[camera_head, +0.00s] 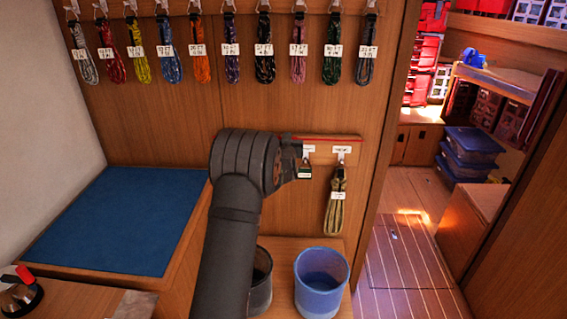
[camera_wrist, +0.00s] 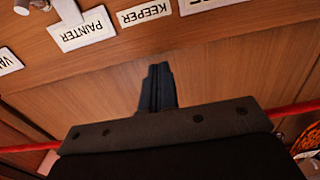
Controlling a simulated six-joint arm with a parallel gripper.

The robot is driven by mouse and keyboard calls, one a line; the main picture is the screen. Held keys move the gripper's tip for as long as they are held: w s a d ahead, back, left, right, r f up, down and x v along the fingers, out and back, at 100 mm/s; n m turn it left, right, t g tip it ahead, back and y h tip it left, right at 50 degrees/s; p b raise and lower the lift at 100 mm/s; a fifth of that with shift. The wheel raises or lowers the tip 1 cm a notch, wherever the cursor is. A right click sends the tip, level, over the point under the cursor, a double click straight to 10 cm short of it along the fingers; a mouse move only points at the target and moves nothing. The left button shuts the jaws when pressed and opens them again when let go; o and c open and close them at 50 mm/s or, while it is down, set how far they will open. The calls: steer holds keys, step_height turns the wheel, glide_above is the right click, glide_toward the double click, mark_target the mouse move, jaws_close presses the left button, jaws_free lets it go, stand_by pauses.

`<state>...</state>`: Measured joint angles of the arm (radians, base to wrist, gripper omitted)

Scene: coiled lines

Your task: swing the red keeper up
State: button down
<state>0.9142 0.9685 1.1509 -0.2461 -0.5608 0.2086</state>
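The red keeper (camera_head: 330,138) is a thin red bar lying roughly level across the wood panel, above two white labels. In the wrist view, which is upside down, the red keeper (camera_wrist: 295,109) shows on both sides of my gripper, and its middle is hidden behind the gripper body. My gripper (camera_wrist: 158,68) has its dark fingers close together, with nothing visible between the tips. In the head view my gripper (camera_head: 296,158) is at the bar's left part, mostly hidden by my wrist. Whether it touches the bar cannot be told.
Below the keeper hang a small dark-green coil (camera_head: 305,172) and a longer olive coil (camera_head: 335,205). A blue bucket (camera_head: 336,262) and a dark bucket (camera_head: 262,290) stand below. Several labelled coils hang along the top. A "KEEPER" label (camera_wrist: 145,12) and "PAINTER" label (camera_wrist: 82,30) are near the fingers.

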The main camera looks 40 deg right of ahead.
steer(key=shift+d+r, duration=0.1)
steer(key=shift+r, duration=2.25)
steer(key=f+v, duration=0.2)
steer(key=v, duration=0.9)
steer(key=shift+f, duration=0.25)
steer(key=shift+r+x, duration=0.15)
steer(key=shift+x, duration=0.9)
steer(key=shift+r+x, duration=0.2)
steer(key=shift+x, duration=0.85)
steer(key=shift+r+x, duration=0.15)
steer(key=shift+x, duration=0.9)
